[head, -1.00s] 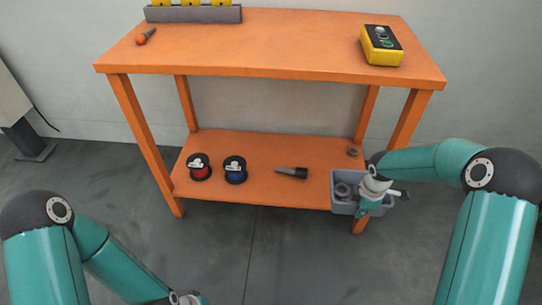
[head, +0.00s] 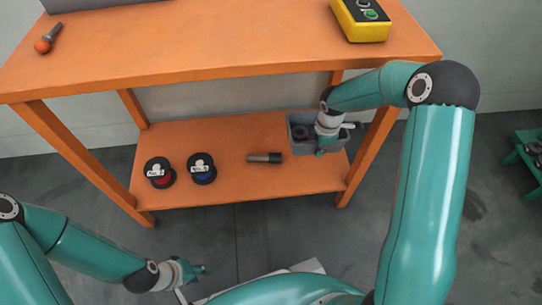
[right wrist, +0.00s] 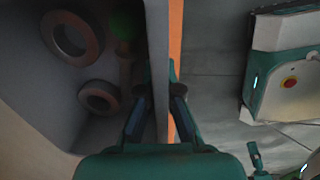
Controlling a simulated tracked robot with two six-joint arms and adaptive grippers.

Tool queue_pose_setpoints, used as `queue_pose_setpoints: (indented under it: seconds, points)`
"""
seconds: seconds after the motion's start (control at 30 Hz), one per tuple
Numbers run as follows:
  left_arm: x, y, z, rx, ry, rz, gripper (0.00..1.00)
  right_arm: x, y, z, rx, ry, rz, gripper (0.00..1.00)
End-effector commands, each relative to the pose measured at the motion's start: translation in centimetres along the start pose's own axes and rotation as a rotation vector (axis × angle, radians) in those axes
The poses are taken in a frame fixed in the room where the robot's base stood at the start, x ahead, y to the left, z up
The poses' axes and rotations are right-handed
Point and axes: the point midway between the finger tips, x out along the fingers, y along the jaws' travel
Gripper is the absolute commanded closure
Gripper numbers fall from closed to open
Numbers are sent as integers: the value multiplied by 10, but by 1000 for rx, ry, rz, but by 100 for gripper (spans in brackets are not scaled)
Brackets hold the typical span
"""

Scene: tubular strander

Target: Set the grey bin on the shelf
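The grey bin (head: 296,141) is at the right end of the orange lower shelf (head: 235,192). I cannot tell whether it rests there or hangs just above. Ring-shaped parts (right wrist: 70,38) lie inside the bin. My right gripper (head: 321,150) is at the bin's near side.
A red spool (head: 160,173), a blue spool (head: 202,168) and a dark-tipped cylindrical tool (head: 264,158) lie left of the bin on the shelf. The right front leg (head: 368,157) is close to the bin.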

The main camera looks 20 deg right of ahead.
Motion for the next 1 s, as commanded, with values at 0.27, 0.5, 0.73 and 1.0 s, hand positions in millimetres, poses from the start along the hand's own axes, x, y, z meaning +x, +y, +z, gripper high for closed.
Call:
queue_pose_setpoints:
  seconds: [0.27, 0.5, 0.73, 1.0]
  points:
    - [10, -4, 0, 0, -1, 0, 65, 24, -1, 2, 2, 0, 2, 100]
    - [33, -12, 0, 0, -1, 0, 65, 82, -6, 2, 3, 0, 0, 100]
    - [52, -19, 0, 0, 0, 0, 65, 134, -10, 2, 3, 0, 1, 100]
    - [60, -22, 0, 0, 0, 0, 65, 156, -11, 2, 2, 0, 5, 100]
